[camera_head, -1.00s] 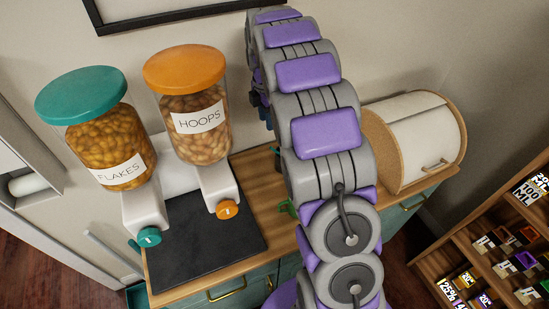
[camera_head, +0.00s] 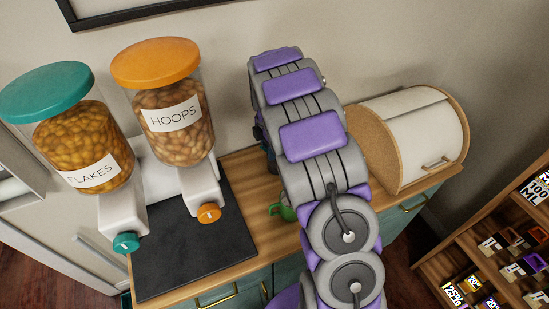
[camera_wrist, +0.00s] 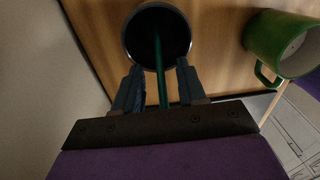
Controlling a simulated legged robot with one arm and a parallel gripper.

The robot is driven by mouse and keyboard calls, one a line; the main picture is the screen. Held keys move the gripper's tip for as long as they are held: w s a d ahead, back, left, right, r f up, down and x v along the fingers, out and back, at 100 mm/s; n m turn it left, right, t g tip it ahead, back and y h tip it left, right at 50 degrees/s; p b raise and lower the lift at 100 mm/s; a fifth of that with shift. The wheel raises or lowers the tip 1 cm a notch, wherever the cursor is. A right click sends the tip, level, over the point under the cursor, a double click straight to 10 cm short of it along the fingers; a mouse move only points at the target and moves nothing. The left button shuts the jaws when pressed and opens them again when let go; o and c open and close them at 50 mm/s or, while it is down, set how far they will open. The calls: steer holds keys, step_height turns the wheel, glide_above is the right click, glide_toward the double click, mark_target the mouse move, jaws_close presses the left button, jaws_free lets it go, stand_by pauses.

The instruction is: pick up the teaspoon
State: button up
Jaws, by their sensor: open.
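In the wrist view a thin dark green handle (camera_wrist: 161,82), which looks like the teaspoon's, rises out of a round dark container with a pale rim (camera_wrist: 126,44). The rest of the spoon is hidden or lost in the dark inside. My gripper (camera_wrist: 158,82) is open, with one finger on either side of the handle. I cannot tell whether either finger touches it. In the head view my own arm hides the gripper, the spoon and the container.
A green mug (camera_wrist: 262,40) stands right of the container; it also shows beside my arm in the head view (camera_head: 283,211). The flakes dispenser (camera_head: 85,145) and hoops dispenser (camera_head: 170,120) stand left, by a dark mat (camera_head: 195,255). A bread bin (camera_head: 425,140) stands right.

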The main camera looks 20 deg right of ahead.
steer(key=shift+s+d+f, duration=0.15)
steer(key=shift+s+f, duration=0.05)
steer(key=shift+f, duration=0.1)
steer(key=shift+a, duration=1)
steer(key=shift+c, duration=0.4)
steer(key=shift+a, duration=0.55)
steer(key=c, duration=0.3)
steer(key=shift+d+f, duration=0.1)
steer(key=shift+d, duration=0.4)
steer(key=c, duration=0.3)
steer(key=shift+s+d, duration=0.1)
steer(key=shift+d, duration=0.65)
jaws_close()
steer(key=shift+a, duration=0.15)
